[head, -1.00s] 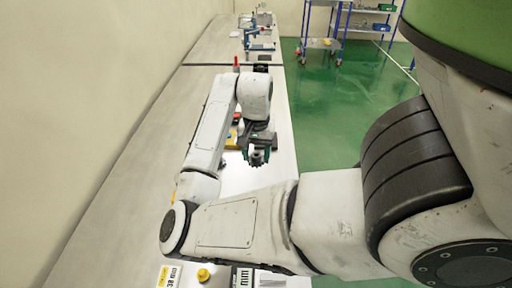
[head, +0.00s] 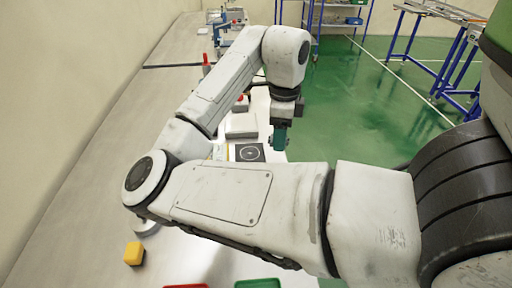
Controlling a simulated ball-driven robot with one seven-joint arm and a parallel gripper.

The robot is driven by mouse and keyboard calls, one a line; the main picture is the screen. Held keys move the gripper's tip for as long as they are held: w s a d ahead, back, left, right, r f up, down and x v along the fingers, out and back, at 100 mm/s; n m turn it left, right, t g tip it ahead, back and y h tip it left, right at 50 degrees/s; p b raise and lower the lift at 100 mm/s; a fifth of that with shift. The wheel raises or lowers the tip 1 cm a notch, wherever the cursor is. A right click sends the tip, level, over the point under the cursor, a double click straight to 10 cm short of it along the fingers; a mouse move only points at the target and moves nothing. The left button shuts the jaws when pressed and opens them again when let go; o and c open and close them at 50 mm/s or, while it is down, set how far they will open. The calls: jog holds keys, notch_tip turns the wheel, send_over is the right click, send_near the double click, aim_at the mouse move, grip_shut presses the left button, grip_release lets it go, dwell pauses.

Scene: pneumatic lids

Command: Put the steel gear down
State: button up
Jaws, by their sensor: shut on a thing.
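A dark square plate with a pale ring mark (head: 248,153) lies on the bench just left of the gripper. I cannot tell how high the gripper is above the bench.
A grey block (head: 242,126) and a red-topped item (head: 241,101) stand behind the plate. A yellow block (head: 134,254), a red tray (head: 185,286) and a green tray (head: 258,284) are in front. My arm hides part of the bench (head: 90,190). Blue-framed racks stand beyond.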

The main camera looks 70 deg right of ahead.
jog(key=w+d+f+p, duration=0.1)
jog(key=w+d+f, duration=0.3)
jog(key=w, duration=0.2)
send_over(251, 153)
jog(key=f, duration=0.4)
jog(key=shift+s+a+f+p, duration=0.1)
jog(key=shift+s+a+p, duration=0.15)
jog(key=shift+s+p, duration=0.05)
jog(key=shift+w+d+f, duration=0.15)
jog(key=shift+w+f, duration=0.1)
jog(key=shift+f, duration=0.1)
jog(key=shift+w+f, duration=0.1)
jog(key=shift+f, duration=1.55)
jog(key=shift+f, duration=0.1)
jog(key=o, duration=1.2)
jog(key=shift+o, duration=0.2)
notch_tip(251, 153, up, 12)
jog(key=shift+b, duration=0.4)
